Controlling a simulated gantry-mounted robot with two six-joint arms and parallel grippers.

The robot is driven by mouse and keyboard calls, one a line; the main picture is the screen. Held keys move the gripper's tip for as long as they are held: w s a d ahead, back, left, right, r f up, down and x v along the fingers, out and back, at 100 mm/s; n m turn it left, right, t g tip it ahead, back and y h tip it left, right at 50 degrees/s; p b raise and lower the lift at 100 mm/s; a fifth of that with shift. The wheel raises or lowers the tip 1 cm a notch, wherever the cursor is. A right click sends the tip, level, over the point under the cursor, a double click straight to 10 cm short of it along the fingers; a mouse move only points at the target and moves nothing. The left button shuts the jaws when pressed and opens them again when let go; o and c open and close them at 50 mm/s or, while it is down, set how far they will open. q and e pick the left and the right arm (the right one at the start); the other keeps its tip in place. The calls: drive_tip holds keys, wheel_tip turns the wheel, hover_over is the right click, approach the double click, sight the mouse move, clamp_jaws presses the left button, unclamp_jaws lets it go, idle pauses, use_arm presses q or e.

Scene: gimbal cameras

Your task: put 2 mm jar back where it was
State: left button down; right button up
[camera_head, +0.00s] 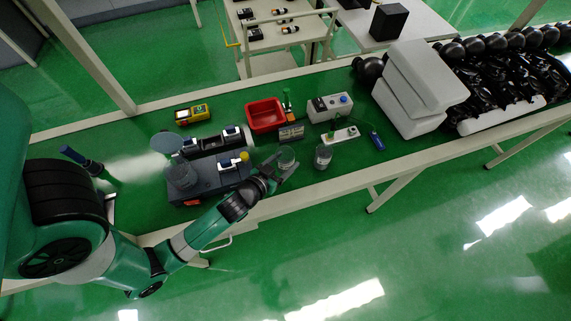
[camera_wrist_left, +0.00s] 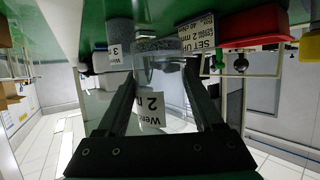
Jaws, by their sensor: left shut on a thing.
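The 2 mm jar (camera_head: 287,158) is clear with grey contents, and its "2" label (camera_wrist_left: 151,108) shows upside down in the left wrist view. My left gripper (camera_head: 275,174) is shut on this jar near the front of the green bench, in front of the small sign. In the left wrist view, my two fingers (camera_wrist_left: 168,95) lie on either side of the jar. A second jar (camera_head: 323,157), labelled "3" (camera_wrist_left: 116,50), stands beside it to the right in the head view. I cannot tell whether the held jar touches the bench. My right gripper is not in view.
A dark grey machine (camera_head: 205,178) is close to the left. A white strip (camera_head: 340,136) and blue device (camera_head: 377,140) lie to the right.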

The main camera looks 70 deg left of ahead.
sight(286, 160)
use_arm(q)
drive_tip(key=a+f, duration=0.1)
drive_tip(key=w+a+f, duration=0.1)
drive_tip(key=f, duration=0.1)
drive_tip(key=shift+w+a+f+b, duration=0.1)
drive_tip(key=shift+a+f+b, duration=0.1)
drive_tip(key=shift+f+b, duration=0.1)
wheel_tip(286, 160, down, 3)
drive_tip(key=shift+a+f+b, duration=0.1)
drive_tip(key=shift+f+b, duration=0.05)
drive_tip(key=shift+b, duration=0.8)
unclamp_jaws()
